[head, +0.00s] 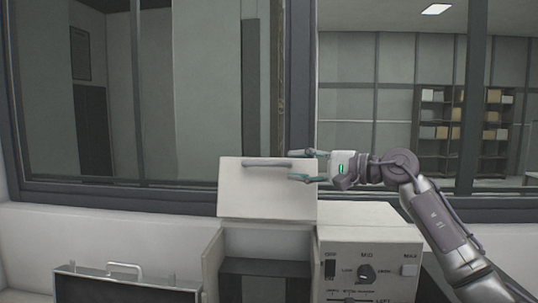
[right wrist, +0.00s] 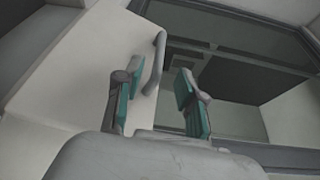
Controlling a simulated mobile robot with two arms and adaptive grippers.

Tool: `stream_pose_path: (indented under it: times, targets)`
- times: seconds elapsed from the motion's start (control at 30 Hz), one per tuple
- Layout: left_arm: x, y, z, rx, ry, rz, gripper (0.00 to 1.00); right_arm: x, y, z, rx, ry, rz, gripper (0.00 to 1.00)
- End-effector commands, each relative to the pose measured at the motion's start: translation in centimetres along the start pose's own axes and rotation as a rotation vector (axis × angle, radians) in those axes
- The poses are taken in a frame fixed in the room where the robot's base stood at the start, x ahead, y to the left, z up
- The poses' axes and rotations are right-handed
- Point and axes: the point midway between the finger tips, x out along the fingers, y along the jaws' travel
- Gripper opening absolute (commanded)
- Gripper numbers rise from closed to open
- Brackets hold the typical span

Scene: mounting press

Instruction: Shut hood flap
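The hood flap (head: 262,190) of the mounting press (head: 368,225) stands raised above the dark opening (head: 265,279) on the left of the machine. A grey bar handle (head: 268,162) runs along its upper edge. My right gripper (head: 303,166) is open at the right end of the handle, its fingers pointing left. In the right wrist view the handle (right wrist: 156,58) shows beyond and between the two teal-padded fingers (right wrist: 155,92), beside the pale flap (right wrist: 85,75). I cannot tell whether a finger touches the handle. My left gripper is out of view.
The press front has a knob (head: 366,273), switches and a slider on the right. A case with a metal handle (head: 125,268) sits at lower left. A window with dark frames (head: 120,195) stands behind the machine, and shelves (head: 470,125) show through it.

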Motion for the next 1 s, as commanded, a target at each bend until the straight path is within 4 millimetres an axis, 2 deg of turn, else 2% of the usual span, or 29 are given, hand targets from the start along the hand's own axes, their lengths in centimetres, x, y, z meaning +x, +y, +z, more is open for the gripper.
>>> stream_pose_path:
  times: [0.03, 0.2, 0.33, 0.5, 0.8, 0.87, 1.0]
  targets:
    - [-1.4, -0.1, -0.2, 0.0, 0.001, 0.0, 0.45, 1.3, -0.6, 0.2, 0.004, -0.004, 0.002, 0.39]
    - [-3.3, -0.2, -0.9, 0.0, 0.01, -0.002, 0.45, 4.6, -0.5, 0.1, 0.004, -0.002, 0.001, 0.39]
    - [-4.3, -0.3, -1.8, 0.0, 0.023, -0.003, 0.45, 6.5, -0.4, 0.1, 0.003, -0.003, 0.0, 0.39]
    - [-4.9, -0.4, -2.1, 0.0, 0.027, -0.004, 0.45, 7.7, -0.1, 0.0, 0.002, -0.001, 0.0, 0.39]
    - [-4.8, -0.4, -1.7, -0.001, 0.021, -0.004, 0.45, 7.9, 0.1, -0.1, 0.001, 0.0, 0.0, 0.39]
    - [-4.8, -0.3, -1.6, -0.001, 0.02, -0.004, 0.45, 7.9, 0.1, -0.1, 0.001, 0.0, 0.0, 0.31]
    - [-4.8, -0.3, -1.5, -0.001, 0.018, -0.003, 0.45, 7.9, 0.1, 0.0, 0.001, 0.0, 0.0, 0.08]
